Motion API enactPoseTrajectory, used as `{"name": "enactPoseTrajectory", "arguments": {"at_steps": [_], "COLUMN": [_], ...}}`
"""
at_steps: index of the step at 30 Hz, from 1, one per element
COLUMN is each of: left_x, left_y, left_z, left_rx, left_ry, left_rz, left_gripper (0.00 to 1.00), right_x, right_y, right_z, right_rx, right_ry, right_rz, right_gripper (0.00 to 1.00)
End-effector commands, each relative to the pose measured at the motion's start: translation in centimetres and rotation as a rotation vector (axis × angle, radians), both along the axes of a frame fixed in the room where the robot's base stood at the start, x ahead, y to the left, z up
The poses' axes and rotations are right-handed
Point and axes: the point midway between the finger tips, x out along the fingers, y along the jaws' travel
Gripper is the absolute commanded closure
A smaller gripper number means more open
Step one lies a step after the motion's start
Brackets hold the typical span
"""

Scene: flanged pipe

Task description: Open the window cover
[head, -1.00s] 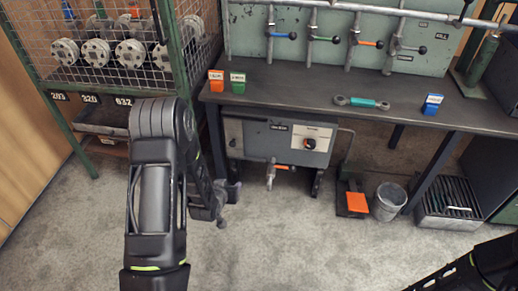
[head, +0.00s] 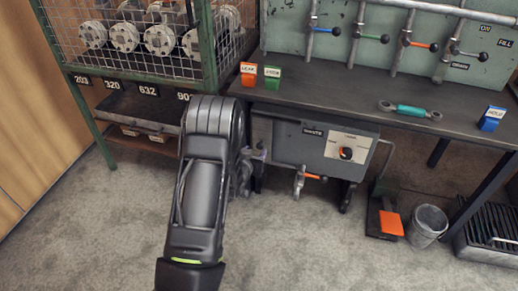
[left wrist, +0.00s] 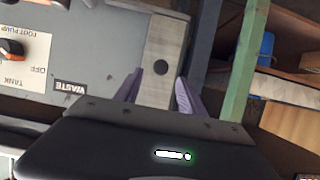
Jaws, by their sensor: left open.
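A grey box (head: 300,143) marked WASTE, with an orange-pointer selector switch, hangs under the bench. In the left wrist view the box (left wrist: 85,40) appears upside down. A pale metal plate (left wrist: 166,50) on the end of its face is most likely the window cover; in the head view my arm hides it. My left gripper (left wrist: 158,92) is open, with one finger on each side of the plate's lower part in the picture. I cannot tell whether they touch it. In the head view the left gripper (head: 256,160) is at the box's left end, partly behind my forearm. My right gripper is out of view.
A green-framed wire cage (head: 140,40) with flanged parts stands left of the bench. A green post (left wrist: 243,65) is close beside the gripper. A valve with an orange handle (head: 314,177) hangs below the box. An orange pedal (head: 391,222) and a bucket (head: 428,222) stand right.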

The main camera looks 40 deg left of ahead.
Motion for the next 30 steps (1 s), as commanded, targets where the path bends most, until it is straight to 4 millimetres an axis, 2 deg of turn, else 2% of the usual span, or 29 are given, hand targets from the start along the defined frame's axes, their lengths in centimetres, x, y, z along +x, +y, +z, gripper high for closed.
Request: {"name": "enactPoseTrajectory", "arguments": {"at_steps": [3,9,20,30], "left_x": [1.7,4.1,4.7,4.7], "left_y": [0.6,1.4,1.6,1.6], "left_z": [-1.1,-2.0,-2.1,-2.1], "left_rx": [0.001,0.001,0.000,0.000], "left_ry": [-0.001,-0.001,0.001,0.001], "left_rz": [-0.001,-0.001,0.000,0.000], "left_gripper": [0.52,0.52,0.52,0.79], "right_x": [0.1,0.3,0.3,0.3], "right_y": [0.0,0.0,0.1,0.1], "right_z": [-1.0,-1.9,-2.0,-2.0], "right_rx": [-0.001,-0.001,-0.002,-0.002], "right_ry": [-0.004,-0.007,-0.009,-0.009], "right_rz": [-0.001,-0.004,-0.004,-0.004], "right_gripper": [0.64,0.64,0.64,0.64]}}
